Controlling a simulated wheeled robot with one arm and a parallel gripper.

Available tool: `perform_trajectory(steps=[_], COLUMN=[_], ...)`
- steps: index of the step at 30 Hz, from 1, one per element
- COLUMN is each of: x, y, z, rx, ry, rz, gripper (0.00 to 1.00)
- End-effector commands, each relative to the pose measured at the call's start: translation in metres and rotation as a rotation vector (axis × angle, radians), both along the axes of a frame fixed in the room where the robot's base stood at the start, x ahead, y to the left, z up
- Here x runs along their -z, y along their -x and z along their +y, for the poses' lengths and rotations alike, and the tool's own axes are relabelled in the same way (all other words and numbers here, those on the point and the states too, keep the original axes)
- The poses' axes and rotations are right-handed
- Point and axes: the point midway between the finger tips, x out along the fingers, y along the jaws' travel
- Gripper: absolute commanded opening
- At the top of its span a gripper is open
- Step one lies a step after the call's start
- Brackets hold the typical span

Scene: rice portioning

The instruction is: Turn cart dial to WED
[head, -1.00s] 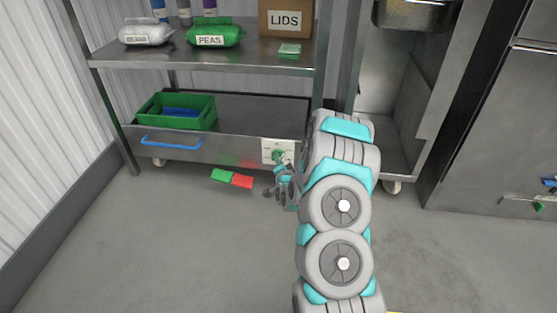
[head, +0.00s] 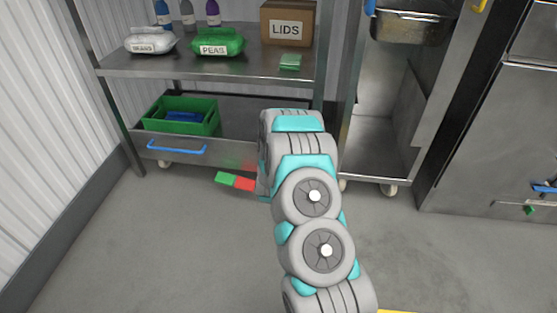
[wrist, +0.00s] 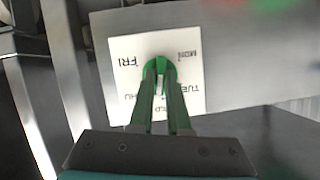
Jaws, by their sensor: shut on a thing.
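The green cart dial (wrist: 160,66) sits on a square white plate (wrist: 188,90) in the wrist view. The plate carries day labels. FRI is at the left, MON at the upper right, TUE at the right, and the labels along the bottom are partly covered by my fingers. My gripper (wrist: 161,88) is shut on the dial, one finger on each side. I cannot tell which day the dial points to. In the head view my arm hides the dial, its plate and my gripper.
The cart's lower shelf holds a green crate (head: 153,124), and a blue handle (head: 176,149) is on its front. Bags of beans (head: 150,41) and peas (head: 217,43) and a LIDS box (head: 288,22) stand above. A green-and-red strip (head: 235,181) lies by the cart's front. Floor is clear at left.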

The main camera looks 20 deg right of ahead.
Motion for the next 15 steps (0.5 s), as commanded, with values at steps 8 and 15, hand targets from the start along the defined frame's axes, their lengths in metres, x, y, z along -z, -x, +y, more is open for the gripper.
perform_trajectory(steps=[8, 15], x=[-0.0022, -0.0004], y=[-0.0014, -0.0010], z=[0.0017, 0.0011], rx=[-0.001, 0.002], ry=[0.122, 0.167], rz=[0.082, 0.113], gripper=[0.00, 0.00])
